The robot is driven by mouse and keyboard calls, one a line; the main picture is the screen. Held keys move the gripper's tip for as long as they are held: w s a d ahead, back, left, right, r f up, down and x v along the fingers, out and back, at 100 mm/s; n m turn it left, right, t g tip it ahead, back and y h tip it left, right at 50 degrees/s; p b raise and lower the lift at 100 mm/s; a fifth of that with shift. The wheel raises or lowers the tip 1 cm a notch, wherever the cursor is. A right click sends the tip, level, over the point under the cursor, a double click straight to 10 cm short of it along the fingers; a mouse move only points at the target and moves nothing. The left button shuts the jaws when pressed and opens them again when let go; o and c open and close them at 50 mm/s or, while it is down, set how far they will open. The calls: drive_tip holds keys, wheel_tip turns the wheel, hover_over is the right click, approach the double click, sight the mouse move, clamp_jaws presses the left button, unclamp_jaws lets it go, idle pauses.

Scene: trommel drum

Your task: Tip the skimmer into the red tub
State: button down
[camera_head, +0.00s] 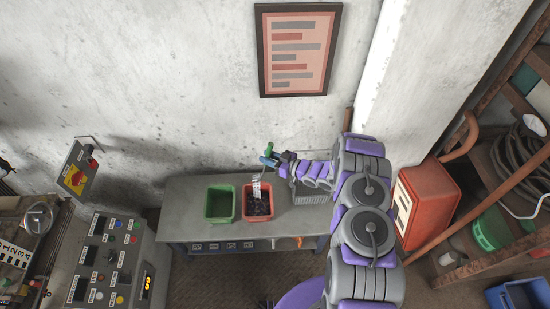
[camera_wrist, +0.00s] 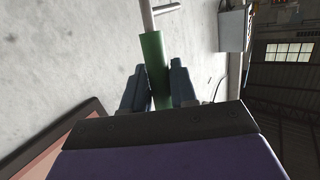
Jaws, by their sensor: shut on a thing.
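My gripper (camera_head: 285,158) is above the bench, to the right of and behind the red tub (camera_head: 246,214). In the wrist view its two dark fingers (camera_wrist: 160,90) are shut on the green handle of the skimmer (camera_wrist: 152,50). In the head view the skimmer's pale perforated head (camera_head: 256,190) hangs down over the red tub, and it looks tilted. Dark lumps (camera_head: 258,206) lie in the red tub. I cannot tell whether anything is left on the skimmer's head. The skimmer's head is out of the wrist view.
A green tub (camera_head: 219,189) stands left of the red tub on the grey bench (camera_head: 180,226). A grey basket (camera_head: 313,197) sits to the right, under my arm. A control panel (camera_head: 112,255) is at the lower left. The wall is close behind the bench.

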drive_tip(key=shift+a+r+n+g+h, duration=0.5)
drive_tip(key=shift+a+r+h, duration=0.65)
drive_tip(key=shift+a, duration=2.45)
drive_tip(key=shift+a+r+n+g+h, duration=0.3)
drive_tip(key=shift+a+r+n+h, duration=0.55)
drive_tip(key=shift+a, duration=2.7)
drive_tip(key=a+f+n+h+b, duration=0.1)
drive_tip(key=a+f+h+b, duration=0.2)
drive_tip(key=a, duration=0.4)
drive_tip(key=a+f+n+h+b, duration=0.1)
drive_tip(key=a+f+h+b, duration=0.3)
drive_tip(key=a, duration=0.3)
drive_tip(key=a+f+n+g+h+b, duration=0.1)
drive_tip(key=a+f+h+b, duration=0.2)
drive_tip(key=a, duration=0.3)
drive_tip(key=shift+w+a+f+h+b, duration=0.3)
drive_tip(key=shift+w+a+f+h, duration=0.15)
drive_tip(key=shift+f+h, duration=0.2)
drive_tip(key=shift+d+r, duration=0.1)
